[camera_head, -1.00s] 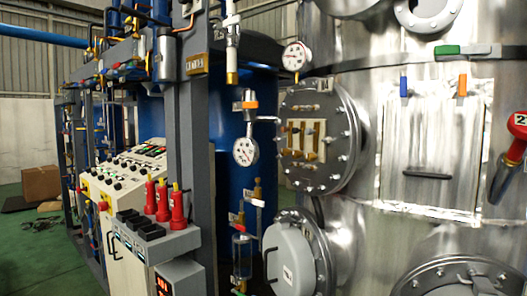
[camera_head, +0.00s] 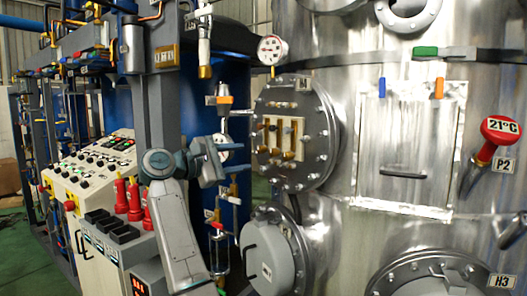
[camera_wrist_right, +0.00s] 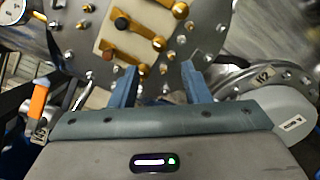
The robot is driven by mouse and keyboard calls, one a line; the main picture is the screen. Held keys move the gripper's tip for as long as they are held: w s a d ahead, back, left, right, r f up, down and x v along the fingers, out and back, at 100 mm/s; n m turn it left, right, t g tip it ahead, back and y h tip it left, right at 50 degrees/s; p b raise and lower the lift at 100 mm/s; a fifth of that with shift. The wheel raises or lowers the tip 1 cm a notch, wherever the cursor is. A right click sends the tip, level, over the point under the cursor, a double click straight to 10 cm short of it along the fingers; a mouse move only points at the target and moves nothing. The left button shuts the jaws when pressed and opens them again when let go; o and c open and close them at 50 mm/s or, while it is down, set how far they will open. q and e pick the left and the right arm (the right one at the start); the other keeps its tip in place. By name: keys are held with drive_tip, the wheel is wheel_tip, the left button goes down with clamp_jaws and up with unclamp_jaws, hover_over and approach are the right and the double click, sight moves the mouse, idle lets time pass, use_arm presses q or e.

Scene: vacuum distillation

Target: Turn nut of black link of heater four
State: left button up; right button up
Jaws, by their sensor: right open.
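A round steel flange (camera_head: 322,122) on the tank carries a pale plate (camera_head: 297,128) with several brass terminals (camera_head: 273,138). I cannot read which heater each link belongs to. My right gripper (camera_head: 225,158) is open and empty, left of and slightly below the flange. In the right wrist view its fingers (camera_wrist_right: 160,78) point toward the lower flange edge, below the plate. My left gripper is out of view.
A grey domed cover (camera_head: 262,262) sits below the flange. Pressure gauges (camera_head: 271,50) and thin piping stand close to the left. A control console (camera_head: 90,165) and red-handled switches (camera_head: 134,200) are further left.

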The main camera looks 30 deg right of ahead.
sight(271, 154)
drive_tip(key=d+p, duration=0.1)
drive_tip(key=d, duration=0.3)
drive_tip(key=d+p, duration=0.2)
drive_tip(key=d, duration=0.1)
drive_tip(key=shift+w+d+r, duration=0.1)
drive_tip(key=shift+w+d, duration=0.1)
drive_tip(key=shift+d, duration=0.75)
clamp_jaws()
